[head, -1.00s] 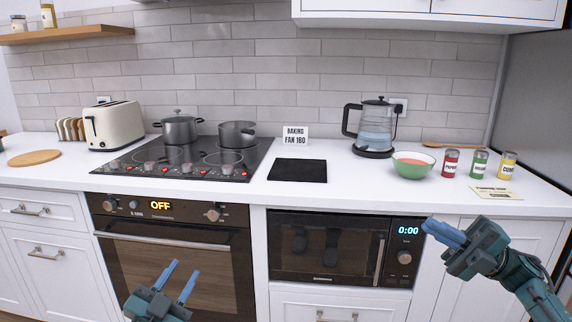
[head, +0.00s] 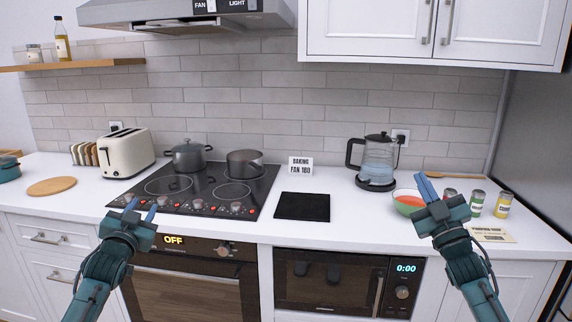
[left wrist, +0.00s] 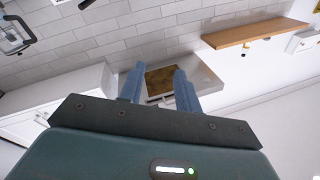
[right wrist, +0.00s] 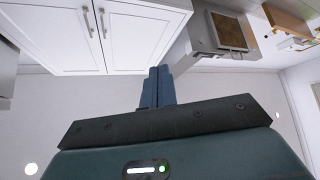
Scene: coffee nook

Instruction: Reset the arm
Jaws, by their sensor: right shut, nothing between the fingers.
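My left gripper (head: 141,209) is raised in front of the cooktop's left front edge with its fingers pointing up. Its two blue fingers stand apart with nothing between them, as the left wrist view also shows (left wrist: 159,74). My right gripper (head: 427,188) is upright in front of the counter's right part and overlaps the green bowl (head: 405,205) and part of a red can in the picture. Its fingers are together and empty, also in the right wrist view (right wrist: 158,75).
Two pots (head: 188,156) stand on the black cooktop (head: 205,203). A toaster (head: 127,153) is on the left. A kettle (head: 378,165), seasoning cans (head: 503,205) and a recipe card (head: 492,236) are on the right. A black mat (head: 302,207) lies mid-counter.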

